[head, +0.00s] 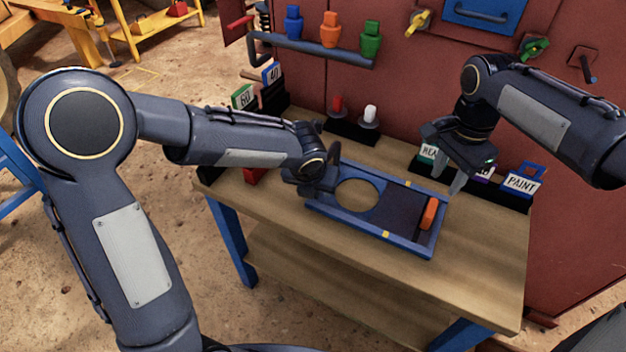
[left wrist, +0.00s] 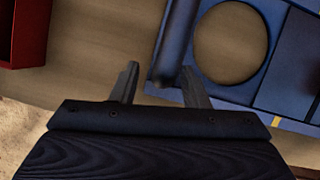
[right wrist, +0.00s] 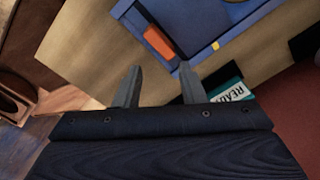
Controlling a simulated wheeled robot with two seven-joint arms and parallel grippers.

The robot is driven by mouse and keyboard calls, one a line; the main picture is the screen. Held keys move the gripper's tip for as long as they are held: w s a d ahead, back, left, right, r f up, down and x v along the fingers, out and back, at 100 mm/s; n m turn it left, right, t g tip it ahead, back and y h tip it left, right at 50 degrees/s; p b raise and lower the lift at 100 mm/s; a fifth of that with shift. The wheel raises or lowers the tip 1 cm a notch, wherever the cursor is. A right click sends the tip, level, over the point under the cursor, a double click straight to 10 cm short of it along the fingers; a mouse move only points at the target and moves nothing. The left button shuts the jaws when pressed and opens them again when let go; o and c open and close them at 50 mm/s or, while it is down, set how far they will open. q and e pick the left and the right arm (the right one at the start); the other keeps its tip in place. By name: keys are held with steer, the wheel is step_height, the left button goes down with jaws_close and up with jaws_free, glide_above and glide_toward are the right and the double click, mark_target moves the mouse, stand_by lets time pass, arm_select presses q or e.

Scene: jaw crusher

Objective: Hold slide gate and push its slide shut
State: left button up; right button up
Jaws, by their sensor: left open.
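The slide gate (head: 330,216) is a blue frame lying flat on the bench, with a round hole at its left. Its dark slide (head: 400,212) sits in the right part and has an orange handle (head: 430,213), also seen in the right wrist view (right wrist: 159,43). The round hole is uncovered. My left gripper (head: 322,188) is at the frame's left end. In the left wrist view its open fingers (left wrist: 160,78) lie either side of a blue bar (left wrist: 174,45) at that end; contact is unclear. My right gripper (head: 450,182) is open and empty, apart from the orange handle.
A paint box (head: 522,182) and other labelled boxes stand along the bench's back right. Red and white knobs (head: 369,115) stand behind the gate. Colored pieces sit on a wall shelf (head: 310,46). The bench front (head: 470,285) is clear.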

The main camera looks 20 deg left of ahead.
arm_select(q)
steer(key=shift+w+f, duration=0.2)
steer(key=shift+f, duration=0.25)
jaws_close()
stand_by(1.2)
